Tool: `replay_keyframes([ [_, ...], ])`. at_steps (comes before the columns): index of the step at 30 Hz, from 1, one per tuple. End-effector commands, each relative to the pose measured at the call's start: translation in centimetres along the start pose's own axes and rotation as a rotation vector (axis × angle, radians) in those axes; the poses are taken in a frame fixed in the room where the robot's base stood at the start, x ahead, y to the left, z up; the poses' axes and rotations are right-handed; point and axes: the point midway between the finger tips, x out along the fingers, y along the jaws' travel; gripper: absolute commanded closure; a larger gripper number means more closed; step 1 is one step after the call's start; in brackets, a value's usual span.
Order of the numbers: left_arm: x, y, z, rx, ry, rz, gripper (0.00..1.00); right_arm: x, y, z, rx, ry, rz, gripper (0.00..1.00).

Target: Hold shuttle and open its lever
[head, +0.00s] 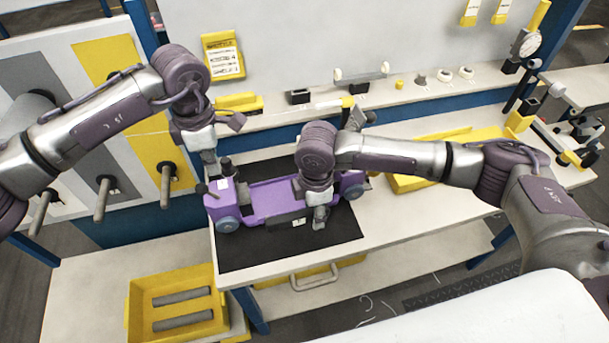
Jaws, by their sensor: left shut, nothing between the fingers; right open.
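The purple shuttle (268,200) lies on a black mat (250,254) on the white worktable. It has blue-grey wheels on its near left side and a dark panel with a white label on its near side. My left gripper (212,170) is shut and empty at the shuttle's left end, close to small dark parts there. I cannot tell whether it touches them or which part is the lever. My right gripper (319,220) is open and points down at the near side of the shuttle, right of its middle. Its wrist hides part of the shuttle behind it.
A yellow tray (418,180) lies right of the shuttle. A yellow bin (143,300) with dark rods stands low at the left. A rack with pegs (103,203) is at the far left. A ledge with small fixtures (425,88) runs along the back. The table's right front is clear.

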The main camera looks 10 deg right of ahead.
Motion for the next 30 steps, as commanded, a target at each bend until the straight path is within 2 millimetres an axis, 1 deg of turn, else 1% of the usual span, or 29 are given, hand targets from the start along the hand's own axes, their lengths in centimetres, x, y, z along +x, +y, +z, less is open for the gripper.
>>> replay_keyframes([
  [9,0.0,0.0,0.0,0.000,0.000,0.000,1.00,-6.6,0.1,0.0,0.000,0.001,0.002,0.46],
  [13,0.0,0.0,0.0,0.000,0.000,0.000,1.00,-8.9,0.1,0.1,0.001,0.000,0.001,0.46],
  [15,0.0,0.0,0.0,0.000,0.000,0.000,1.00,-9.7,0.1,0.1,0.001,0.000,0.000,0.46],
  [18,0.0,0.0,0.0,0.000,0.000,0.000,1.00,-10.5,0.0,0.1,0.001,-0.001,-0.002,0.46],
  [25,-0.1,0.0,0.0,0.000,0.000,0.000,1.00,-11.0,0.0,0.1,0.002,-0.001,-0.002,0.46],
  [28,-1.3,0.0,0.0,0.000,0.000,0.001,1.00,-12.2,0.0,0.1,0.002,-0.001,-0.002,0.46],
  [30,-2.7,0.0,0.0,0.000,0.000,0.001,1.00,-13.6,0.0,0.1,0.002,-0.001,-0.002,0.46],
])
